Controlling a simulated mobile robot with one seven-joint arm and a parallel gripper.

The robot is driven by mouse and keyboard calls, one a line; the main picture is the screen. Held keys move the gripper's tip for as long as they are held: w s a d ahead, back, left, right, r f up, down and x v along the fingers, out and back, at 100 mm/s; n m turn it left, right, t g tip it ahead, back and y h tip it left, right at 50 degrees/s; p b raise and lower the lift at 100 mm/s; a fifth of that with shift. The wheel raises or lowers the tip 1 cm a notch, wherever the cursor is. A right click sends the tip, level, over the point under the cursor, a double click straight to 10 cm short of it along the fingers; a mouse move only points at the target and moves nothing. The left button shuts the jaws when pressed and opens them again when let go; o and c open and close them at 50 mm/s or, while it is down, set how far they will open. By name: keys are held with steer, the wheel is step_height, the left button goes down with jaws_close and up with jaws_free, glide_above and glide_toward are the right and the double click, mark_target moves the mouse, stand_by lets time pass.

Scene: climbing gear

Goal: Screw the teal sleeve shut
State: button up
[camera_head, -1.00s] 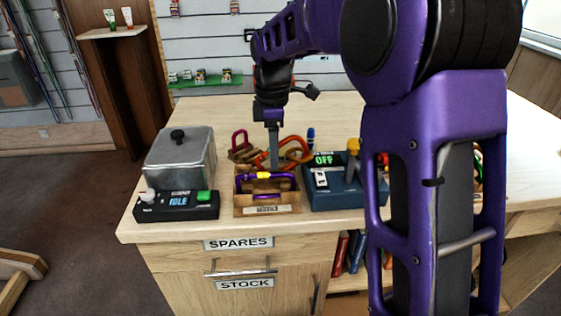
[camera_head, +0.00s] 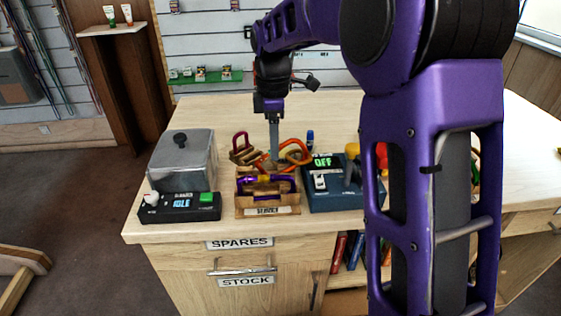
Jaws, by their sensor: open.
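A purple carabiner (camera_head: 283,187) with a small yellow band lies in an open wooden cradle (camera_head: 266,213) on the counter's front part. I cannot make out a teal sleeve; the carabiner's far side is small and partly hidden. My gripper (camera_head: 274,154) points straight down just behind the carabiner, with its grey fingers seen edge-on. It is open and holds nothing that I can see. Whether a finger touches the carabiner cannot be told.
A black box reading IDLE (camera_head: 180,207) and a lidded metal case (camera_head: 182,160) stand left of the cradle. A dark blue box reading OFF (camera_head: 335,195) stands right. Red and orange carabiners (camera_head: 295,152) lie behind.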

steer(key=shift+w+p, duration=0.75)
steer(key=shift+f, duration=0.2)
steer(key=shift+f+b, duration=0.85)
steer(key=shift+f, duration=0.4)
steer(key=shift+s, duration=0.1)
steer(key=shift+s, duration=0.7)
steer(key=shift+r+p, duration=1.15)
steer(key=shift+r, duration=0.35)
